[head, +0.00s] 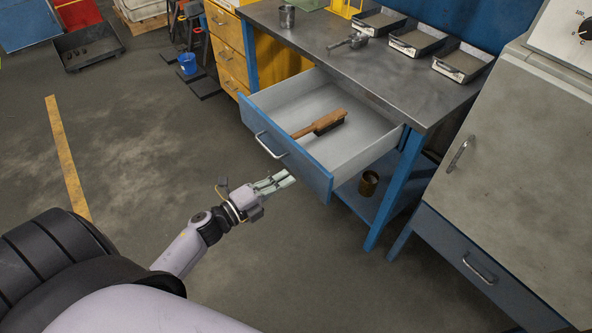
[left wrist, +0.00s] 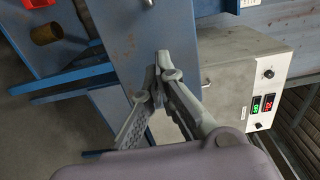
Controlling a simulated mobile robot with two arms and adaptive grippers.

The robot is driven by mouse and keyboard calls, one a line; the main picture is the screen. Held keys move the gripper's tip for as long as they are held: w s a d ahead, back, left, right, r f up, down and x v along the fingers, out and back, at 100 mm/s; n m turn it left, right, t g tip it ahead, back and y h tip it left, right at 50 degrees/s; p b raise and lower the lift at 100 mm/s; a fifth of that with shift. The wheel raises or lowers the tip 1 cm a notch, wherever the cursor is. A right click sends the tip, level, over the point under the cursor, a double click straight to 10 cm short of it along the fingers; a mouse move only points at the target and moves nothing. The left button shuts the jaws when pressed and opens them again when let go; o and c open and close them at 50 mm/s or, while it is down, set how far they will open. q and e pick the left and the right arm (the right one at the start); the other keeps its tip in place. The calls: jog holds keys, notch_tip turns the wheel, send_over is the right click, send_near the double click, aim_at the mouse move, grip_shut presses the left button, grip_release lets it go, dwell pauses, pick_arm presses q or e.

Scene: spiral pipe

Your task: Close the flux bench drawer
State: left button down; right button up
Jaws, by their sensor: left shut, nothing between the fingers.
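The flux bench drawer (head: 318,170) is pulled well out in the head view, with a blue front, a pale inside and a silver handle (head: 268,146). A wooden brush (head: 320,123) lies in it. My left gripper (head: 292,179) is shut and empty, low beside the drawer front, with its fingertips close to it and right of the handle. I cannot tell whether they touch. In the left wrist view the shut fingertips (left wrist: 161,60) are in front of a blue-grey surface. My right gripper is not in view.
The metal bench top (head: 345,55) holds a cup (head: 287,16), a tool and several trays. A brown can (head: 368,183) stands on the lower shelf. A grey cabinet (head: 510,150) stands to the right and yellow drawers (head: 228,45) to the left. The floor at left is mostly clear.

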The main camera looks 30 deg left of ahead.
aim_at(304, 168)
pick_arm(q)
jog(key=shift+x, duration=2.15)
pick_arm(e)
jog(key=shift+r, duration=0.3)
pick_arm(q)
jog(key=shift+w, duration=0.1)
